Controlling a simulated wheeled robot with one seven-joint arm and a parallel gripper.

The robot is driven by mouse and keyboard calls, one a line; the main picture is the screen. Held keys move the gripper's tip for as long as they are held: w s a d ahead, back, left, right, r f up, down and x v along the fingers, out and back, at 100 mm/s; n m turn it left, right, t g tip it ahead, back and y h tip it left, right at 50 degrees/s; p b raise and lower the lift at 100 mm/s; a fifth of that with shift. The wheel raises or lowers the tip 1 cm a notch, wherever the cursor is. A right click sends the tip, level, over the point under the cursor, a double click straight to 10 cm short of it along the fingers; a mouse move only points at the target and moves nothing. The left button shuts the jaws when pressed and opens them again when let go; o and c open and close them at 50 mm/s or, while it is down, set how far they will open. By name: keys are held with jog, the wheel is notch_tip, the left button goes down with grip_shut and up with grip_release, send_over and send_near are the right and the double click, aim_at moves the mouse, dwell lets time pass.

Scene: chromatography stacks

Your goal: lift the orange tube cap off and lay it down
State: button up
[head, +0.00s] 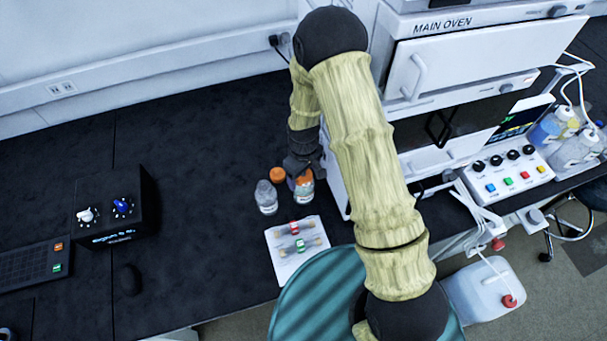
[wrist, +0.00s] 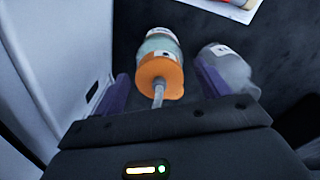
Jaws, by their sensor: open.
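An orange tube cap (wrist: 160,72) with a thin pale tube standing out of it sits on a labelled bottle (wrist: 160,42) in the wrist view. My gripper (wrist: 161,80) is open, with one purple finger on each side of the cap. I cannot tell whether either finger touches it. In the head view my gripper (head: 292,182) hangs at the bottles and partly hides them. The cap (head: 305,175) and its bottle (head: 304,194) show there beside the oven stack.
A clear bottle (head: 266,197) stands to the left, also in the wrist view (wrist: 228,70). Another orange cap (head: 278,174) is just behind. A white sheet with small coloured items (head: 285,268) lies in front. The oven stack (head: 337,180) is close on the right.

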dwell(0.3)
jog(key=shift+w, duration=0.1)
jog(key=c, duration=1.1)
jog(key=shift+o, duration=0.2)
jog(key=shift+r, duration=0.1)
notch_tip(320, 180, up, 10)
jog(key=shift+f+b, duration=0.1)
jog(key=shift+b, duration=1)
jog(key=shift+r+p, duration=1.7)
jog(key=shift+r, duration=0.3)
